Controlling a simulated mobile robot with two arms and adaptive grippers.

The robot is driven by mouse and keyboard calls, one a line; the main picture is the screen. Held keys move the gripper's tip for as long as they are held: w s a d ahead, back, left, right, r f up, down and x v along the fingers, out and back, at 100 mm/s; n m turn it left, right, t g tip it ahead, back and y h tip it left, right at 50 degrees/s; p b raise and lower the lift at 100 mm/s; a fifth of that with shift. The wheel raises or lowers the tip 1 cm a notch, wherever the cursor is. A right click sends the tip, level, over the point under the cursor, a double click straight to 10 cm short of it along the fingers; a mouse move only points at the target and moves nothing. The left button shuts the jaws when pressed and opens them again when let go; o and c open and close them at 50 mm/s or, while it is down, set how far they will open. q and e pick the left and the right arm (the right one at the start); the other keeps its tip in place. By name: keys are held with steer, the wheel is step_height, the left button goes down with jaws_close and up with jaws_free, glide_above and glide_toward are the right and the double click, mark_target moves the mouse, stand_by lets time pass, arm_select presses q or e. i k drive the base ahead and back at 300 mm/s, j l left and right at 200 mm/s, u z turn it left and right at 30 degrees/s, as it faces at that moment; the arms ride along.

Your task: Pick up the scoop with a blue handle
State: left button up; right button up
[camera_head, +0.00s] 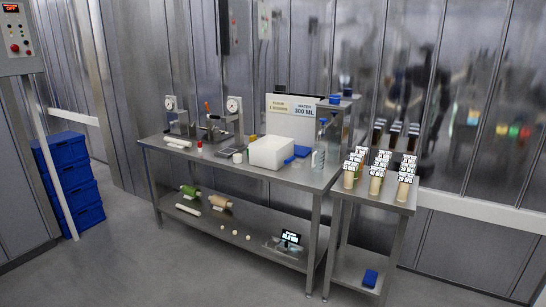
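A small blue item (301,151), which looks like the blue-handled scoop, lies on the steel table (240,172) just right of a white box (271,152). It is too small to make out its shape clearly, and the box may hide part of it. Neither of my grippers is in view.
Presses (178,118) stand on the table's left. Several labelled containers (377,173) stand on the right side table. A blue block (370,278) is on its lower shelf. Blue crates (72,180) stand far left; the front floor is clear.

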mark_target(292, 159)
steer(key=i+j, duration=0.2)
steer(key=i, duration=0.25)
steer(key=i+j+z, duration=0.15)
steer(key=i, duration=0.3)
steer(key=j, duration=0.1)
